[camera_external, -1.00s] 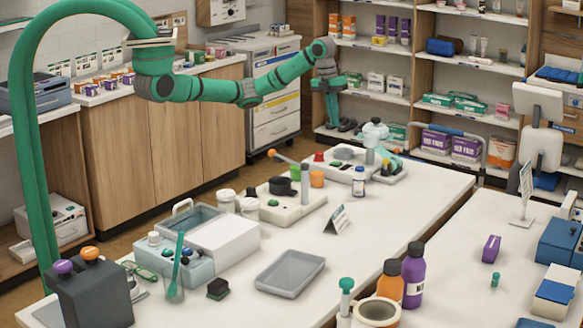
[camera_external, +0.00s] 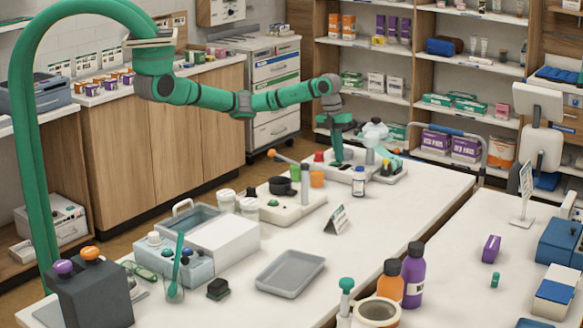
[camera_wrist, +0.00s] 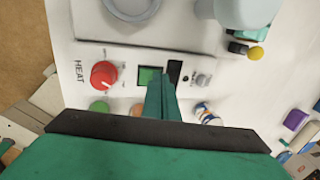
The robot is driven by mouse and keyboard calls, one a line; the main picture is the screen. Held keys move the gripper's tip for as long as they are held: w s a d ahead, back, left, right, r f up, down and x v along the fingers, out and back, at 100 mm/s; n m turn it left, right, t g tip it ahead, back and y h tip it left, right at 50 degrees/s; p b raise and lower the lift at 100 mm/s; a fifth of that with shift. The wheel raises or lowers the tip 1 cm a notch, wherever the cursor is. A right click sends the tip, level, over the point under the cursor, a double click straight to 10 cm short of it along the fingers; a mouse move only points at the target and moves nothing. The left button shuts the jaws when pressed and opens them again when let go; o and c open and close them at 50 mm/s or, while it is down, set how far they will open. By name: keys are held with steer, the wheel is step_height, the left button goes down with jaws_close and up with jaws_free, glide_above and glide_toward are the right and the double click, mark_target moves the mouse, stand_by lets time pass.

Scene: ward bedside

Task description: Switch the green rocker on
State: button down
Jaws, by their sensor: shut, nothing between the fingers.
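In the external view my gripper (camera_external: 338,160) points down at the white device (camera_external: 355,176) at the far end of the table. The rocker cannot be made out there.
A red knob (camera_wrist: 103,75) marked HEAT sits left of the rocker. A white bottle (camera_external: 359,182) stands in front of the device. An orange-topped lever unit (camera_external: 290,210) stands nearer the camera.

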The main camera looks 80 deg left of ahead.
steer(key=shift+d+f, duration=0.1)
steer(key=shift+w+d+f, duration=0.1)
steer(key=shift+f, duration=0.1)
stand_by(0.4)
steer(key=shift+s+a+r, duration=0.15)
steer(key=shift+s+a, duration=0.45)
steer(key=shift+a, duration=0.05)
steer(key=shift+r, duration=0.15)
step_height(320, 180, up, 14)
steer(key=s+a, duration=0.1)
steer(key=a, duration=0.1)
steer(key=shift+s+f, duration=0.25)
steer(key=shift+s, duration=0.15)
steer(key=shift+d, duration=0.15)
